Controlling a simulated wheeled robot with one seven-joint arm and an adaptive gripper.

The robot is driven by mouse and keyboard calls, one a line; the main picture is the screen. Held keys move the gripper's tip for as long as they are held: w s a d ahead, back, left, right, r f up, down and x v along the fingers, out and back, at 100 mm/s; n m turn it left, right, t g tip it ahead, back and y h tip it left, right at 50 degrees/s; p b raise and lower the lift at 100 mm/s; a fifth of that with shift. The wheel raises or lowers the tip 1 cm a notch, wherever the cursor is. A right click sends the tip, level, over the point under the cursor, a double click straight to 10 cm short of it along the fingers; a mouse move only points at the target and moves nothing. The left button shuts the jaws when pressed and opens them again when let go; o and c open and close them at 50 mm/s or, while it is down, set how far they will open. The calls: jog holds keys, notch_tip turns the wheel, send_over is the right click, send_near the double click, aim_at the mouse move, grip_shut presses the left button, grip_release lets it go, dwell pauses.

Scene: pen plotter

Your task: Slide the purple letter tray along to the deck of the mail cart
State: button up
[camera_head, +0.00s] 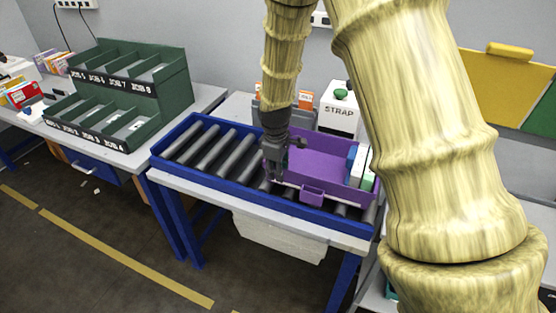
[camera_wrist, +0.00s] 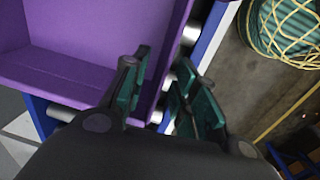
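The purple letter tray (camera_head: 318,160) sits on the right part of a roller conveyor, with blue, white and green items at its right end. It also shows in the wrist view (camera_wrist: 60,72) at the left. My gripper (camera_head: 272,172) is down at the tray's left end. In the wrist view my gripper's dark green fingers (camera_wrist: 160,95) stand apart on either side of the tray's wall. A gap shows beside the wall, so they look open around it. I cannot make out the mail cart's deck; my arm covers much of the right side.
The roller conveyor (camera_head: 183,134) has a blue rim and bare rollers left of the tray. A green sorter (camera_head: 120,125) stands on the left table. A white STRAP box (camera_head: 339,110) is behind the tray. A green bundle with yellow netting (camera_wrist: 288,28) lies beyond the conveyor.

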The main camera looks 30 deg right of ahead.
aim_at(279, 183)
jog(key=shift+w+f, duration=0.2)
jog(key=shift+f, duration=0.55)
jog(key=shift+s+d+f, duration=0.15)
jog(key=shift+f, duration=0.9)
grip_shut()
